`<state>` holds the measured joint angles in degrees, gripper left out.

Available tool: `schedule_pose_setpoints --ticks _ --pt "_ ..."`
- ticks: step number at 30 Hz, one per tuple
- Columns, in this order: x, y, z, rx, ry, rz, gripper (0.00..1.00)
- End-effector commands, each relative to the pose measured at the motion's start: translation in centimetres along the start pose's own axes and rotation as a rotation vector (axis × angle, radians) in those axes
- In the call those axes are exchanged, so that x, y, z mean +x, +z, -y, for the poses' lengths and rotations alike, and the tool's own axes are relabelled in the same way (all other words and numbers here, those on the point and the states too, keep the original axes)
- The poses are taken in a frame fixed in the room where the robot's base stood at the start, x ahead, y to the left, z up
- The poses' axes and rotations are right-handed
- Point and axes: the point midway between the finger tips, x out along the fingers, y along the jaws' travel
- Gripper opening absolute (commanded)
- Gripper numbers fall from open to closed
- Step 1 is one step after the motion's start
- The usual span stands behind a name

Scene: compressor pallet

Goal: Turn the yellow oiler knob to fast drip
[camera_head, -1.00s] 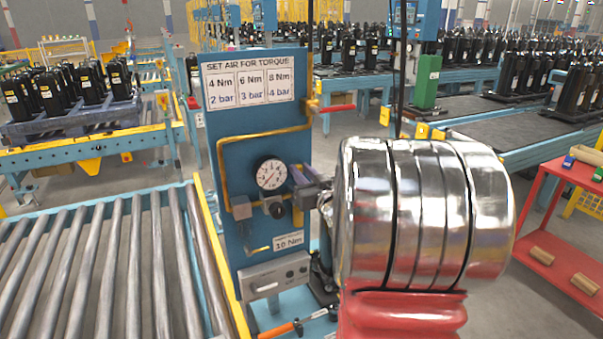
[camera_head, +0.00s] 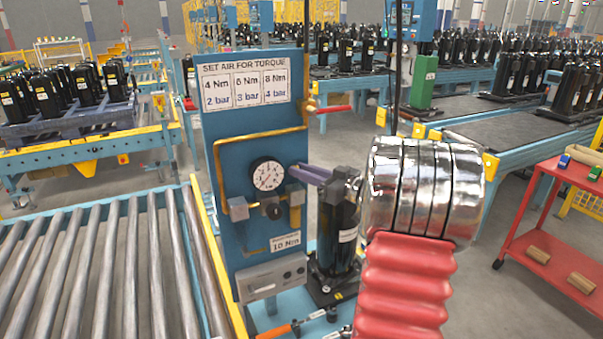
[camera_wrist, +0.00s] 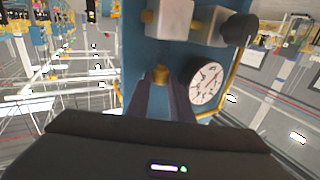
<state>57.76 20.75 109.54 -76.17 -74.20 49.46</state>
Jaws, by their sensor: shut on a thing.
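The yellow oiler knob (camera_wrist: 161,75) shows in the wrist view as a small brass-yellow piece between the two fingertips. It is beside the white round gauge. My gripper (camera_wrist: 161,88) is shut on this knob. In the head view my gripper (camera_head: 296,172) reaches in from the right, its purple-grey fingers ending just right of the gauge (camera_head: 268,174). There the fingers hide the knob. A grey block (camera_head: 295,193) with a yellow part below it sits under the fingertips. I cannot read the knob's drip setting.
The blue panel (camera_head: 233,150) carries a torque sign (camera_head: 243,80), yellow piping and a black knob (camera_head: 273,210). A black compressor (camera_head: 338,240) stands close under my gripper. A roller conveyor (camera_head: 90,260) lies left, a red cart (camera_head: 545,215) right.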

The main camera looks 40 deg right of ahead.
Motion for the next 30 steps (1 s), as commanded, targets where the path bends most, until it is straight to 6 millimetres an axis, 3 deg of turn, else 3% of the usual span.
schedule_pose_setpoints --ticks 9,22,23,26,30 --pt "0.02 0.06 -0.28 0.001 -0.097 0.003 0.0" --pt "0.03 -0.01 -0.26 0.001 -0.107 0.002 0.0" --pt "0.03 -0.02 -0.26 0.001 -0.107 0.002 0.21" --pt "0.04 -0.03 -0.27 0.0 -0.106 0.002 0.28" --pt "0.05 -0.03 -0.28 0.0 -0.106 0.002 0.28"
